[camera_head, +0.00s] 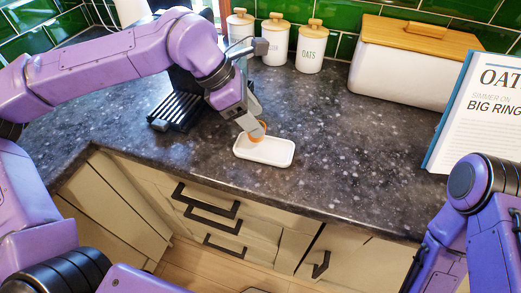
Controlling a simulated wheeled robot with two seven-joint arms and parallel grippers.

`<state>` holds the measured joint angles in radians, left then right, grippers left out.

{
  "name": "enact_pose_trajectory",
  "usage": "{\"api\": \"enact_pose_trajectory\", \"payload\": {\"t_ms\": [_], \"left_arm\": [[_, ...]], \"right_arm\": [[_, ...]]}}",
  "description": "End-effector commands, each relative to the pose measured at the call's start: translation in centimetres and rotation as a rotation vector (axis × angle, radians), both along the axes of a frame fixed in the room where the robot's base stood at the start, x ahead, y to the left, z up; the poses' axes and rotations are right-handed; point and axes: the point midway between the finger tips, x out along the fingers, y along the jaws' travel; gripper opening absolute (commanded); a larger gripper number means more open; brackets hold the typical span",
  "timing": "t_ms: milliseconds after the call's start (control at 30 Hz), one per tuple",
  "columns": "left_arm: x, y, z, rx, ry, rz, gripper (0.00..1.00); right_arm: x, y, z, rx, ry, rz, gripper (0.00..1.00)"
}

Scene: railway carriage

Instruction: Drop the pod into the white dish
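The white dish (278,160) is a shallow rectangular tray on the dark speckled counter, near its front edge. The small orange-brown pod (258,132) is at the tips of my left gripper (253,123), over the back left part of the dish. The fingers look closed around the pod and hide part of it. Whether the pod touches the dish is hard to tell. My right arm shows at the lower right, but its gripper is outside the picture.
A black ribbed machine (178,112) stands left of the dish, behind my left arm. Several white canisters with wooden lids (311,50) and a white bread box (402,75) line the back. An open book (487,110) stands at right. The counter right of the dish is clear.

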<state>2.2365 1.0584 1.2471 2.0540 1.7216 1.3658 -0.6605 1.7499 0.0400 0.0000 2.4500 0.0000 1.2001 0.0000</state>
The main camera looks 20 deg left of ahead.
Motion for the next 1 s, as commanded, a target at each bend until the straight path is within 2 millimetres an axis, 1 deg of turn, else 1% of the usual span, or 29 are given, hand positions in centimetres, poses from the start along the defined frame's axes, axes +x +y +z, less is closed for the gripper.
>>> {"api": "enact_pose_trajectory", "payload": {"t_ms": [267,367,467,700,800,900,1000], "left_arm": [[0.0,0.0,0.0,0.0,0.0,0.0,0.73],[0.0,0.2,0.4,0.0,-0.002,0.001,0.73],[-0.2,1.0,1.8,-0.001,-0.005,0.003,0.73],[-1.2,3.7,6.7,-0.001,-0.002,0.003,0.73],[-1.5,4.4,8.1,-0.001,-0.001,0.003,0.73],[-1.7,4.9,8.9,0.0,0.0,0.0,0.73],[-1.8,5.0,9.1,0.0,0.001,0.0,0.73]], "right_arm": [[0.0,0.0,0.0,0.0,0.0,0.0,0.43],[0.0,0.0,0.0,0.0,0.0,0.0,0.43],[0.0,0.0,-0.1,0.0,0.0,0.0,0.43],[0.0,0.0,-0.4,0.0,0.0,0.0,0.43],[0.0,0.0,-0.4,0.0,0.0,0.0,0.43],[0.0,0.0,-0.4,0.0,0.0,0.0,0.43],[0.0,0.0,-0.4,0.0,0.0,0.0,0.43]]}}
